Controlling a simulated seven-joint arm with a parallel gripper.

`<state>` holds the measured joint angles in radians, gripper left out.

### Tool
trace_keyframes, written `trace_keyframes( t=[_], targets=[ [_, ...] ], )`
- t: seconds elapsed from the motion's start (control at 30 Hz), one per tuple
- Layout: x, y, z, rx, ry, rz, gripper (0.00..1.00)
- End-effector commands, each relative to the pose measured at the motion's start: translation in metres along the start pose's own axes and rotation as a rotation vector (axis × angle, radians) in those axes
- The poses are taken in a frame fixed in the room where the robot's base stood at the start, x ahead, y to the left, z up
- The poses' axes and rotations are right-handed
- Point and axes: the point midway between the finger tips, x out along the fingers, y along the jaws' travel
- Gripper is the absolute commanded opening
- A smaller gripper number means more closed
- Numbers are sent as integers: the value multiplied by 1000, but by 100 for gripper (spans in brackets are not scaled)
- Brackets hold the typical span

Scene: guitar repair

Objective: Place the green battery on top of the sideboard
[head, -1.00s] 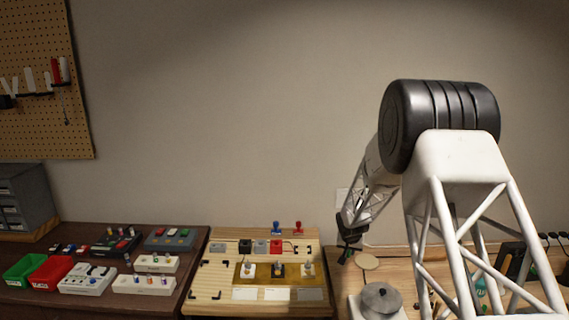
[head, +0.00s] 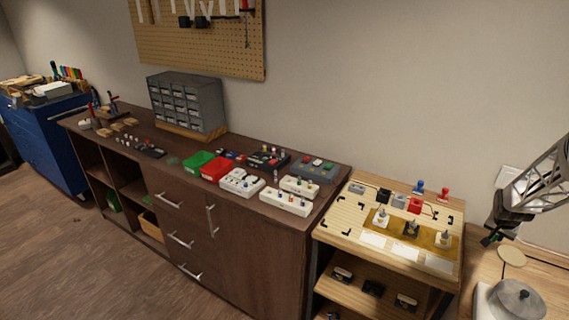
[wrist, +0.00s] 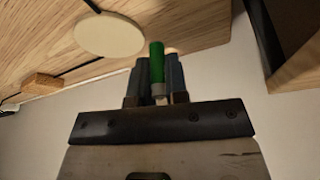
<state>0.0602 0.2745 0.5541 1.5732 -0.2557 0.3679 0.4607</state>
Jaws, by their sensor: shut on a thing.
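The green battery (wrist: 157,62) is a slim green cylinder with a pale end, upright between the two fingers of my gripper (wrist: 159,80) in the wrist view. My gripper is shut on it. In the head view my gripper (head: 494,236) is at the right edge, above the light wooden bench, and only a bit of green shows at its tip. The sideboard (head: 258,258) is the long dark brown cabinet with drawers and shelves at the left and middle, well to the left of my gripper.
On the sideboard stand a grey drawer cabinet (head: 188,103), green (head: 195,161) and red (head: 217,169) bins and several effect boxes. A light wooden stand (head: 335,230) with switches lies between sideboard and gripper. A pegboard (head: 200,45) hangs behind. A round disc (wrist: 110,35) lies near the gripper.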

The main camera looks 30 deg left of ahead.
Motion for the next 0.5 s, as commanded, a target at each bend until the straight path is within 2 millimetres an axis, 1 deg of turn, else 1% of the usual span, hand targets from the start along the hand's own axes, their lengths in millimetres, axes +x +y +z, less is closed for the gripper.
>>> trace_keyframes(
  t=[0.17, 0.4, 0.5],
  targets=[
    [-28, 0, -12, 2, 3, -1, 0],
    [-84, 0, -36, 1, 4, -1, 0],
    [-106, 0, -44, 1, 3, -1, 0]
  ],
)
